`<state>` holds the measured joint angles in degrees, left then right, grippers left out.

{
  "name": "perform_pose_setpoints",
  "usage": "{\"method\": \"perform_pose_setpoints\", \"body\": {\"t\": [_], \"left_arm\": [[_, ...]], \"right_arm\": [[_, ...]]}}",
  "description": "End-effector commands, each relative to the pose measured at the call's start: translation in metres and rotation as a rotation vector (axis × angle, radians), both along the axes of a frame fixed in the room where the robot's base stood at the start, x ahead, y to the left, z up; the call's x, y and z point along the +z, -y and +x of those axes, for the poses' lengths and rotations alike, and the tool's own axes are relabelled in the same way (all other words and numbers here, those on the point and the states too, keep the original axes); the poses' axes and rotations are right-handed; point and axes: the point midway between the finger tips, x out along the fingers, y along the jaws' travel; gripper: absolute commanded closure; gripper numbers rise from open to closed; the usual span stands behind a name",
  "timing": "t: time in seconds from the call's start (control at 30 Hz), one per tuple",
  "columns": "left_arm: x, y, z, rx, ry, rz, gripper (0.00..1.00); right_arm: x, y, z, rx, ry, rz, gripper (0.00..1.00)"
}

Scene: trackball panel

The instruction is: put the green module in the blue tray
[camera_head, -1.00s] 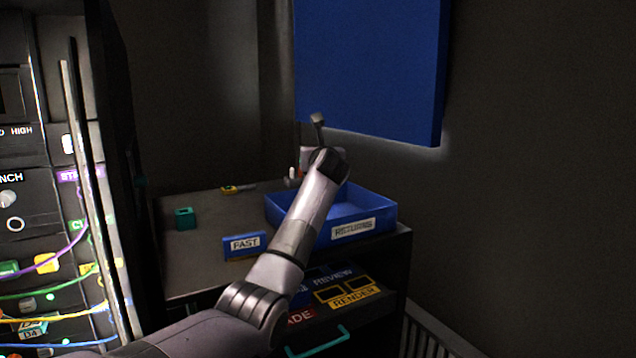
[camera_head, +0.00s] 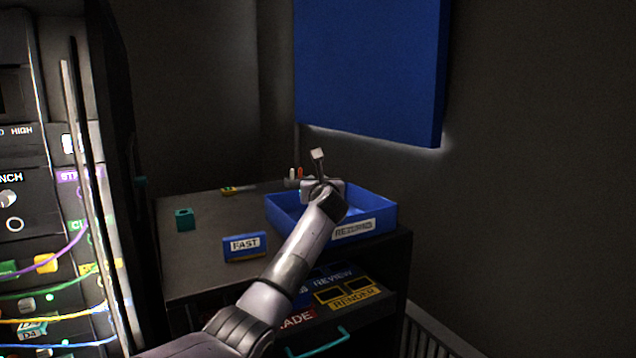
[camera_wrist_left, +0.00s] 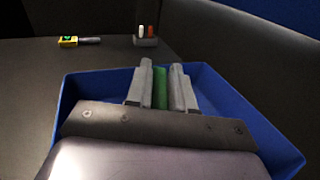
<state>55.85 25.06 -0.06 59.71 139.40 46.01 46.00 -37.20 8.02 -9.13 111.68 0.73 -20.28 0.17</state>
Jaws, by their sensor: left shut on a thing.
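My left gripper (camera_head: 322,189) is over the blue tray (camera_head: 378,209), which has a white front label and stands on the dark cabinet top. In the left wrist view the left gripper (camera_wrist_left: 160,82) is shut on the green module (camera_wrist_left: 160,88), seen as a green strip between the two grey fingers. The blue tray (camera_wrist_left: 226,98) shows around and below the fingers there. The module is hidden behind my wrist in the head view, and I cannot tell its exact height above the tray floor. My right gripper is not in view.
A teal block (camera_head: 184,219) and a blue FAST sign (camera_head: 245,247) stand left of the tray on the cabinet top (camera_head: 205,262). A yellow tool (camera_head: 236,189) and a small holder (camera_wrist_left: 145,41) lie behind. A blue panel (camera_head: 370,70) hangs above. A rack with cables (camera_head: 50,220) stands left.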

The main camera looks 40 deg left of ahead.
Motion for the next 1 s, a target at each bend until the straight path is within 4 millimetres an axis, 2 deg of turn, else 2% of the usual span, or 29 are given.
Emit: {"method": "perform_pose_setpoints", "body": {"t": [0.33, 0.37, 0.4, 0.43, 0.73, 0.87, 1.0], "left_arm": [[-0.008, 0.000, 0.000, -0.001, 0.000, 0.001, 1.00], [-0.008, 0.000, 0.000, -0.001, -0.001, 0.001, 0.68], [-0.008, 0.000, 0.000, -0.001, -0.001, 0.001, 0.55], [-0.008, 0.000, 0.000, -0.001, -0.001, 0.001, 0.52], [-0.006, 0.000, 0.000, 0.000, 0.000, 0.001, 0.52], [0.006, -0.001, 0.000, 0.001, 0.001, 0.003, 0.52], [0.004, 0.009, -0.005, -0.002, 0.001, 0.002, 0.52]], "right_arm": [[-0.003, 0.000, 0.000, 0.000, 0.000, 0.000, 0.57], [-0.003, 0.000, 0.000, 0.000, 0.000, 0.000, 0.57], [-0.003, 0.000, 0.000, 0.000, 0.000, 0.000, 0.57], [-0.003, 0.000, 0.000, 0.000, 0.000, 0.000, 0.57], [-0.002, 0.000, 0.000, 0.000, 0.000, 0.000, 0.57], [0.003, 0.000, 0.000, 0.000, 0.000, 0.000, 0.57], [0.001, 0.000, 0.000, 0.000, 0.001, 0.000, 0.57]]}}
